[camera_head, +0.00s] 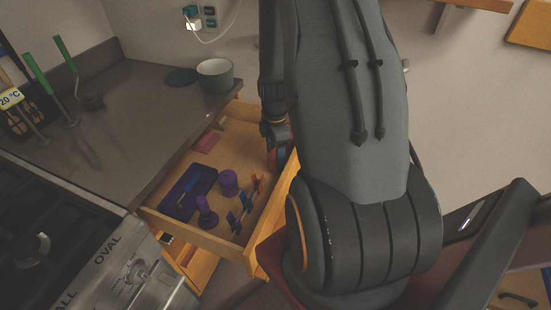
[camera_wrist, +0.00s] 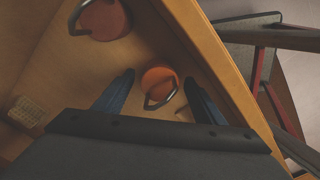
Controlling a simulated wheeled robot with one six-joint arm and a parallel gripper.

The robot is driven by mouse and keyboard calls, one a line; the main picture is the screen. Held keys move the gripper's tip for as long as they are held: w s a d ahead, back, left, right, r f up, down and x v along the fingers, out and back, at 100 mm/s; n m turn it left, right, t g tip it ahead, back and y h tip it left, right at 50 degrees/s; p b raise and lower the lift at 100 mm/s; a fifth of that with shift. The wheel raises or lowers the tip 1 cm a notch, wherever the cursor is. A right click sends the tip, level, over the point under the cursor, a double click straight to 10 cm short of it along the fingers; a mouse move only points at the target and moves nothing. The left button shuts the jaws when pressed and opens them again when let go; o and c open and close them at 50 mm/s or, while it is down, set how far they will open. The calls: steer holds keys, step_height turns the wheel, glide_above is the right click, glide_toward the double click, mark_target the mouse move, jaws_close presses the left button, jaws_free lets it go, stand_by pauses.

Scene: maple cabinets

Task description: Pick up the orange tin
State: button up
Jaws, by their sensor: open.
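The orange tin (camera_wrist: 158,75) is a small round orange thing with a dark ring-like loop, inside an open wooden drawer (camera_wrist: 60,70) in the wrist view. My gripper (camera_wrist: 159,88) is open, its two blue fingers to the left and right of the tin. The tin appears between the fingertips, and I cannot tell whether either touches it. In the head view my gripper (camera_head: 277,140) reaches down into the far right part of the drawer (camera_head: 222,246), and my arm hides much of that corner.
A reddish round thing with a loop (camera_wrist: 106,20) lies beyond the tin. The drawer wall (camera_wrist: 215,55) runs close to the right finger. Elsewhere in the drawer are a purple tray (camera_head: 181,190) and purple cylinder (camera_head: 228,182). A bowl (camera_head: 215,76) stands on the counter.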

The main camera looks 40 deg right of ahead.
steer(key=shift+f, duration=0.95)
steer(key=shift+c, duration=0.4)
steer(key=c, duration=1.1)
steer(key=shift+r, duration=0.15)
